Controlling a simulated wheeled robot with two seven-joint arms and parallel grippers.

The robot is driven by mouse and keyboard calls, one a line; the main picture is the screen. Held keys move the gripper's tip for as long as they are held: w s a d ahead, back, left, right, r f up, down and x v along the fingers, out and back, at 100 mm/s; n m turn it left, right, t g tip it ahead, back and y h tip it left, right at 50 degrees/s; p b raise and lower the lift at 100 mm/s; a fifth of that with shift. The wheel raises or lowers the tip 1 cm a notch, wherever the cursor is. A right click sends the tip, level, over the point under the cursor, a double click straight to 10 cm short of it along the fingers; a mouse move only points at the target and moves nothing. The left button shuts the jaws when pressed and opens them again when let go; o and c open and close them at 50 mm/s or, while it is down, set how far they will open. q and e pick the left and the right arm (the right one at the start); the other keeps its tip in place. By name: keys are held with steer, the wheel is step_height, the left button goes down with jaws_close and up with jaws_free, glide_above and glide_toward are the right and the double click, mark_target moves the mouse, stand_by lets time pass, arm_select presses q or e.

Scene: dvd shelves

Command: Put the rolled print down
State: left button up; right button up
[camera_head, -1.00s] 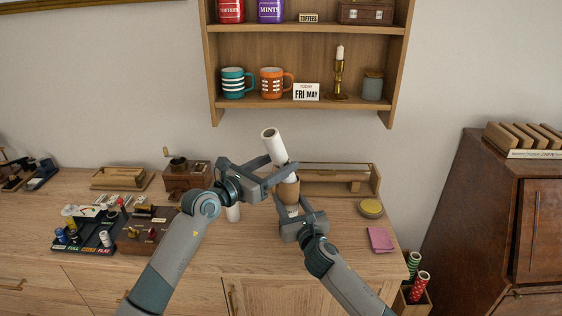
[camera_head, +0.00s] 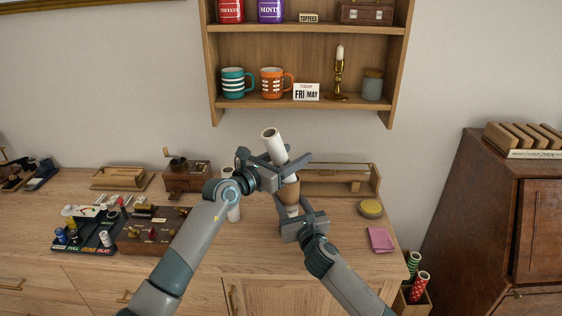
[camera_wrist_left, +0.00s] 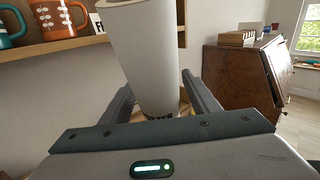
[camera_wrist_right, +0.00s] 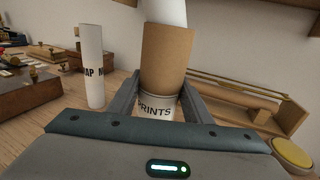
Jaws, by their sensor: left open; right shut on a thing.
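The rolled print (camera_head: 273,144) is a white paper roll, tilted, with its lower end in a brown tube (camera_head: 291,193). The tube has a white band lettered "PRINTS" (camera_wrist_right: 157,106) in the right wrist view. My left gripper (camera_head: 289,168) is open, its fingers on both sides of the roll just above the tube; the roll also shows between them in the left wrist view (camera_wrist_left: 150,60). I cannot tell whether the fingers touch it. My right gripper (camera_head: 293,213) is shut on the tube at its lettered band. The roll's lower end is hidden inside the tube.
Another white roll (camera_wrist_right: 92,65) stands upright on the wooden counter (camera_head: 205,258). A wooden rack (camera_head: 330,189), yellow tin (camera_head: 370,208) and pink pad (camera_head: 380,239) lie to the right. A coffee grinder (camera_head: 186,178) and organisers stand left. The wall shelf (camera_head: 305,104) is above.

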stand_by(0.3)
arm_select(q)
steer(key=c, duration=1.2)
steer(key=shift+r, duration=0.15)
steer(key=shift+c, duration=0.2)
step_height(320, 180, up, 10)
